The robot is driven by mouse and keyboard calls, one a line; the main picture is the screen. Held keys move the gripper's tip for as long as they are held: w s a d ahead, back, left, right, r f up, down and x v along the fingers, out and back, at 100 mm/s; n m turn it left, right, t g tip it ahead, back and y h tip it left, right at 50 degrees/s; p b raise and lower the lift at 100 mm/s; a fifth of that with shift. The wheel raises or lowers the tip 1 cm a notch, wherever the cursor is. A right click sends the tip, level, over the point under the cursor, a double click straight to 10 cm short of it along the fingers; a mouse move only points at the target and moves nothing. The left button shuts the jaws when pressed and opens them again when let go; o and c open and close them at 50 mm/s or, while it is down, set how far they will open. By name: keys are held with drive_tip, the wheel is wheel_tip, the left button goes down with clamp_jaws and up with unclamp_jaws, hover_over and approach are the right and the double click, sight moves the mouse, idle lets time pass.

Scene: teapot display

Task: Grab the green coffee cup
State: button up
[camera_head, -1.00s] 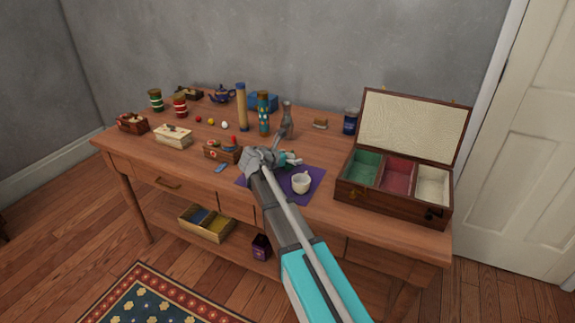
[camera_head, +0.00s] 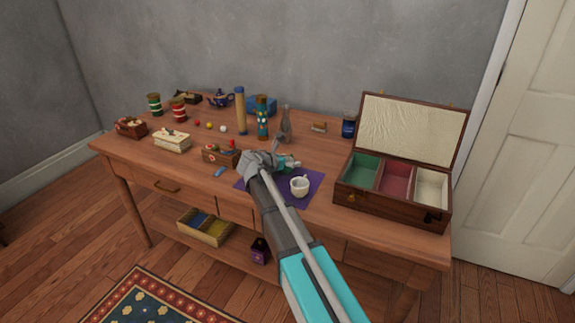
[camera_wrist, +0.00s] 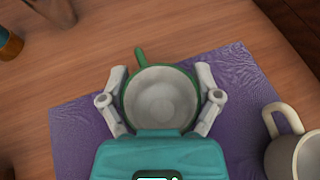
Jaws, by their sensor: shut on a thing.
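The green coffee cup (camera_wrist: 161,96), with a green rim, a green handle and a pale inside, stands upright in the wrist view at the purple cloth (camera_wrist: 76,132). My gripper (camera_wrist: 162,84) has one grey finger on each side of the cup and is shut on it. The handle points away from my palm, between the fingertips.
A white cup (camera_head: 299,187) stands on the cloth close to the right of my gripper. An open wooden box (camera_head: 392,204) with several compartments is further right. A grey bottle (camera_head: 286,125) and a patterned cylinder (camera_head: 262,120) stand behind. A small decorated box (camera_head: 219,155) is left.

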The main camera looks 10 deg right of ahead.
drive_tip(key=shift+r, duration=0.1)
wheel_tip(320, 180, up, 2)
drive_tip(key=p, duration=0.2)
drive_tip(key=shift+r+p, duration=0.25)
drive_tip(key=shift+p, duration=0.15)
drive_tip(key=s+a+r+p, duration=0.6)
drive_tip(key=s+r+p, duration=0.4)
drive_tip(key=s, duration=0.2)
drive_tip(key=shift+s+r, duration=0.15)
drive_tip(key=shift+s, duration=0.2)
